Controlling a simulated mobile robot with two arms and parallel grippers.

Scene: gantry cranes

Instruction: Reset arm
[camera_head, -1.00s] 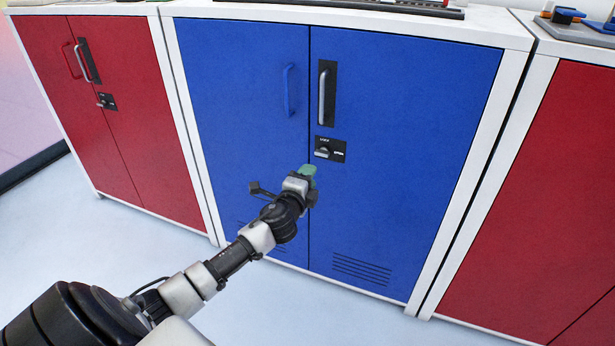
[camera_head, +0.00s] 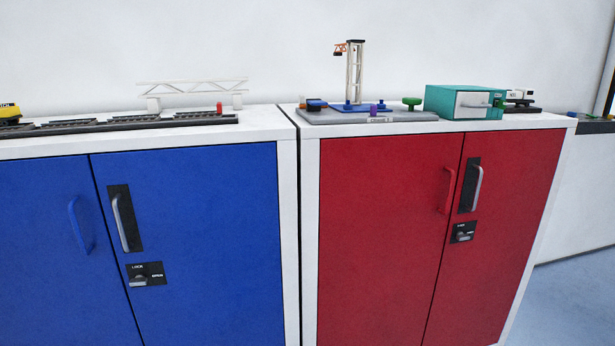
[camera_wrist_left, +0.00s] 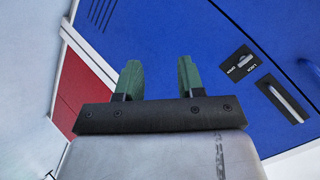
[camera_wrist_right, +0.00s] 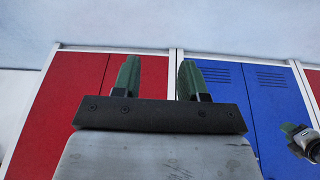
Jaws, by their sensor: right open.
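My left gripper (camera_wrist_left: 158,80) is open and empty in the left wrist view, with its two green fingers apart. The blue cabinet's lock plate (camera_wrist_left: 239,63) and silver handle (camera_wrist_left: 284,100) are to the right of it in that view. My right gripper (camera_wrist_right: 155,80) is open and empty in the right wrist view, with red and blue cabinet doors beyond it. My other arm's end (camera_wrist_right: 308,140) shows at the right edge there. Neither gripper is in the head view.
The head view shows a blue cabinet (camera_head: 210,220) and a red cabinet (camera_head: 385,220), both closed. A track and white bridge (camera_head: 195,88), a crane model (camera_head: 355,75) and a teal box (camera_head: 445,100) stand on top. Pale floor (camera_head: 580,295) shows at the lower right.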

